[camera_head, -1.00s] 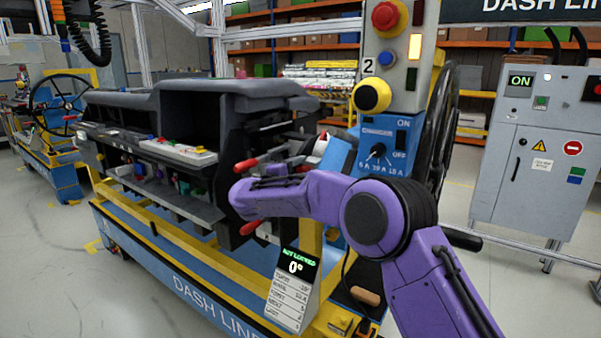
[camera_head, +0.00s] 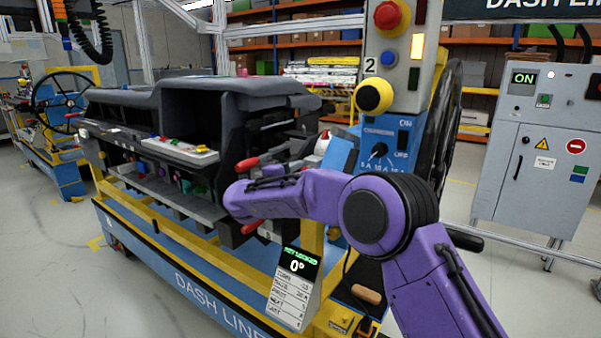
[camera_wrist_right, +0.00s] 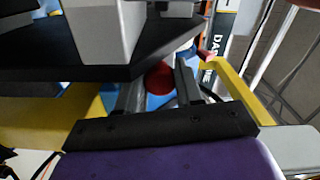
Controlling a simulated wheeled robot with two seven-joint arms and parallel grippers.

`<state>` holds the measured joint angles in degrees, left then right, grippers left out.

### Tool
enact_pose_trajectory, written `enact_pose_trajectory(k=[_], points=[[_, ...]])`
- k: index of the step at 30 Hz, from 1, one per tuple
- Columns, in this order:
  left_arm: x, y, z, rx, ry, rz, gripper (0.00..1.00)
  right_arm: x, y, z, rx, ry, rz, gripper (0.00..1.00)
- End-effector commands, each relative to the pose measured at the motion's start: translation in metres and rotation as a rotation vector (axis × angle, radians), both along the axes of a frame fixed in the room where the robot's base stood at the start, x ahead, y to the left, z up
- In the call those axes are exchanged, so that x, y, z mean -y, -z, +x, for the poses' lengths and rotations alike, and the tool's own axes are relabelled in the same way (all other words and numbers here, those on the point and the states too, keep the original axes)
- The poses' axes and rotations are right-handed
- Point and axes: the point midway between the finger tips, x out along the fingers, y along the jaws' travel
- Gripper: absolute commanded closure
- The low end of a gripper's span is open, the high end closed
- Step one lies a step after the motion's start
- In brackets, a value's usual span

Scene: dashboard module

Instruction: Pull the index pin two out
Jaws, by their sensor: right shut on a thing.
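The dashboard module (camera_head: 190,100) is a dark unit on a blue and yellow cart. Red handles stick out at its right end: an upper one (camera_head: 247,164) and a lower one (camera_head: 252,226). I cannot tell by a label which is index pin two. My right arm reaches in from the lower right, its wrist covering this end, so its fingers are hidden in the head view. In the right wrist view my right gripper (camera_wrist_right: 160,74) has its two grey fingers on either side of a round red knob (camera_wrist_right: 159,80), shut on it. My left gripper is not in view.
A display tag (camera_head: 294,285) reading 0° hangs by the cart's yellow frame. A control post (camera_head: 396,75) with red and yellow knobs stands behind my arm. A grey cabinet (camera_head: 535,165) is at the right. The floor at lower left is clear.

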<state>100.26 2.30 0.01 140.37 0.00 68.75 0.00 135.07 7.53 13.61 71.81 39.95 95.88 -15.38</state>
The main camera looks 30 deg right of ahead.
Motion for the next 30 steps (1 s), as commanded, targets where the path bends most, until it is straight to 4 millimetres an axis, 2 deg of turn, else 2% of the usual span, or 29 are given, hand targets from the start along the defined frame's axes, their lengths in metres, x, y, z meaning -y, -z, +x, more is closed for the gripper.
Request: enact_pose_trajectory(k=[1, 2, 3, 4, 14, 17, 24, 30], points=[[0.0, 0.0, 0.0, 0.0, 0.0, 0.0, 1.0, -0.003, 0.003, 0.0, -0.004, -0.003, 0.004, 1.0], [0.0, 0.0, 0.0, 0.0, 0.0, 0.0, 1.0, -0.003, 0.003, 0.0, -0.004, -0.003, 0.004, 0.58], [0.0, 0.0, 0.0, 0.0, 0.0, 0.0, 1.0, -0.003, 0.003, 0.0, -0.005, -0.003, 0.004, 0.45], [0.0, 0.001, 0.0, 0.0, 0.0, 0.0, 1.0, -0.003, 0.003, 0.0, -0.005, -0.003, 0.003, 0.39], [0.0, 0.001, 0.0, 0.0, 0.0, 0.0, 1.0, -0.004, 0.002, -0.002, -0.003, -0.001, 0.001, 0.39], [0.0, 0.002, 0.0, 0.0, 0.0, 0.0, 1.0, -0.02, 0.002, -0.007, -0.003, -0.004, 0.0, 0.39], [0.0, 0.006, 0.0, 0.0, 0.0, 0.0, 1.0, -0.073, 0.002, -0.029, -0.004, -0.004, -0.002, 0.39], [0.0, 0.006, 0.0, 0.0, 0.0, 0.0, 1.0, -0.097, 0.002, -0.039, -0.003, -0.002, 0.001, 0.39]])
